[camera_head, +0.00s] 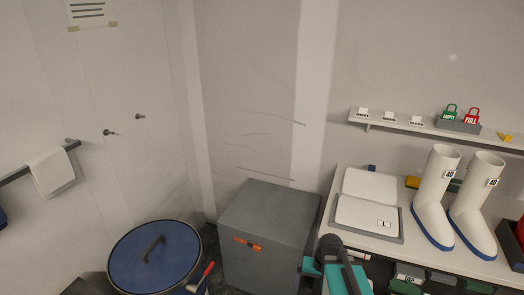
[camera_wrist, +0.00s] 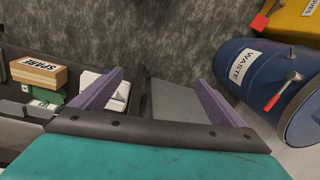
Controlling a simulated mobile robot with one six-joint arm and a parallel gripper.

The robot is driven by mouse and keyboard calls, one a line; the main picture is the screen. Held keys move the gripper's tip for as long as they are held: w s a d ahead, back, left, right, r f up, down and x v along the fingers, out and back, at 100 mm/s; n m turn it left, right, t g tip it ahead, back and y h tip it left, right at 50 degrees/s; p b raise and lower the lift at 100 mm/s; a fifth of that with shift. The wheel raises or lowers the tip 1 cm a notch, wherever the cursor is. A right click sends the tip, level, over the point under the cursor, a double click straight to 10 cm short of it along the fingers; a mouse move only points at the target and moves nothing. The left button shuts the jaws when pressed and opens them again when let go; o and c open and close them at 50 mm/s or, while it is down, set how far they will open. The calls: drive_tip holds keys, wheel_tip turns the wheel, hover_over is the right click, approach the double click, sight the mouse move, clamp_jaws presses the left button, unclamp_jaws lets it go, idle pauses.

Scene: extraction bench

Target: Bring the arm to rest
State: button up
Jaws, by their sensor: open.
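My gripper (camera_wrist: 159,76) shows in the wrist view as two purple fingers standing wide apart from a dark bar. It is open, and nothing is held between the fingers. A grey block-like surface (camera_wrist: 182,102) shows beyond the gap, beside the right finger, and I cannot tell its distance. In the head view, teal and black parts of my arm (camera_head: 335,270) show at the bottom, in front of the bench; the fingers cannot be made out there.
A grey cabinet (camera_head: 265,235) stands left of the white bench (camera_head: 400,245), which bears white boots (camera_head: 433,200). A blue-lidded drum (camera_head: 150,262) stands at lower left; the wrist view shows a blue WASTE drum (camera_wrist: 235,85), a red-handled tool (camera_wrist: 280,95) and a SPARE box (camera_wrist: 38,73).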

drive_tip(key=s+a+f+n+g+h+b, duration=0.1)
drive_tip(key=s+f+g+b, duration=0.5)
drive_tip(key=s+f, duration=2.1)
wheel_tip(320, 180, down, 2)
drive_tip(key=n+b, duration=0.1)
drive_tip(key=b, duration=0.3)
drive_tip(key=shift+s+a, duration=0.3)
